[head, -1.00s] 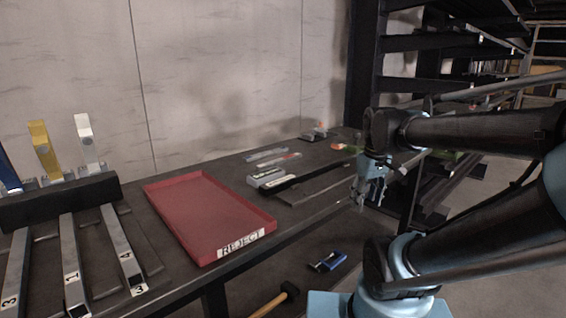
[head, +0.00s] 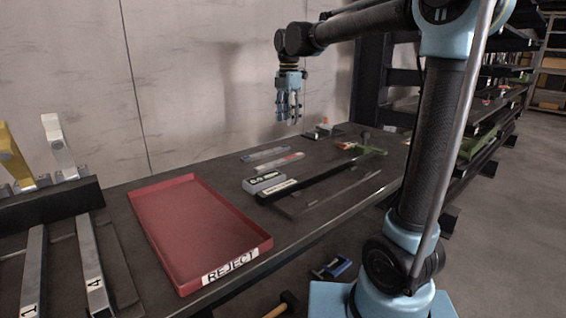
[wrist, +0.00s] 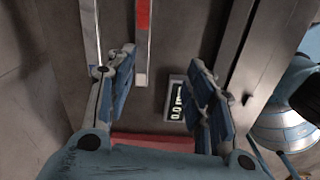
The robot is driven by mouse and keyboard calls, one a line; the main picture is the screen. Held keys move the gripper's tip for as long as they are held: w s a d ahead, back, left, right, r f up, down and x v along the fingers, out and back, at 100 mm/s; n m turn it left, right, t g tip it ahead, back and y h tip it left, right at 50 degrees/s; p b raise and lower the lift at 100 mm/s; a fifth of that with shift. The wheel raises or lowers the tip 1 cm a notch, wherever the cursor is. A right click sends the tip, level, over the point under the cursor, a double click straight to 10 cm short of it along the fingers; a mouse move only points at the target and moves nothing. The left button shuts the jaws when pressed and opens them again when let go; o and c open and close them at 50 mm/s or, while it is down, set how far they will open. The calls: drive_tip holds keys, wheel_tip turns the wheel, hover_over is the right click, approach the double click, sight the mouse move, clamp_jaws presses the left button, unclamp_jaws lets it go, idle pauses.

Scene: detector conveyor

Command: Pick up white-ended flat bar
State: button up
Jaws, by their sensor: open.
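Two slim flat bars lie side by side on the dark table. The pale grey bar (head: 264,153) is nearer the wall; it also shows in the wrist view (wrist: 90,28), its near end behind my left finger. The other bar (head: 281,161) is pale with a red stretch; in the wrist view (wrist: 142,52) its pale near part lies between my fingers' lines. My gripper (head: 288,117) points down above the table near these bars. It is open and empty in the wrist view (wrist: 160,57).
A display box (head: 264,182) reading 0.0 sits near the bars, beside a long dark conveyor strip (head: 320,178). A red REJECT tray (head: 200,283) lies to the left. Small items (head: 325,127) stand farther along. The wall rises behind the table.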

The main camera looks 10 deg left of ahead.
drive_tip(key=w+a+n, duration=0.1)
drive_tip(key=a, duration=0.2)
hover_over(281, 160)
drive_tip(key=shift+n, duration=0.3)
drive_tip(key=f, duration=1.1)
drive_tip(key=shift+s+f, duration=0.4)
drive_tip(key=shift+w+f, duration=0.15)
drive_tip(key=shift+f, duration=1.15)
drive_tip(key=shift+w+f, duration=0.1)
drive_tip(key=shift+f, duration=1.2)
clamp_jaws()
